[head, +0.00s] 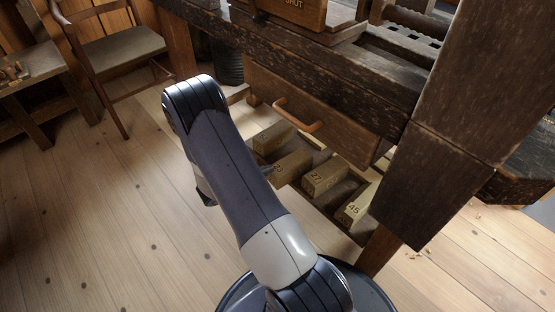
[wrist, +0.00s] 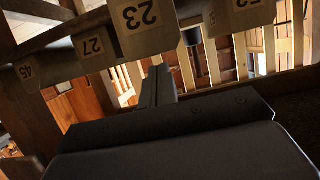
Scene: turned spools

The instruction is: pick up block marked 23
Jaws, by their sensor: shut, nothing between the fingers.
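The block marked 23 (wrist: 140,22) shows its numbered end at the top of the wrist view, cut off by the frame edge. My gripper (wrist: 159,72) is shut and empty, its fingers pointing up the picture just below block 23. I cannot tell whether they touch it. In the head view a wooden block (head: 291,166) stands beside my arm on the low shelf, its mark partly covered; its place left of block 27 fits block 23. My gripper is mostly hidden behind my arm there.
Block 27 (head: 318,178) and block 45 (head: 355,207) stand to the right on the low shelf under the workbench (head: 340,75). Another block (head: 272,138) stands farther left. A drawer (head: 305,115) with a handle hangs above them. The floor at left is clear; a chair (head: 115,50) stands behind.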

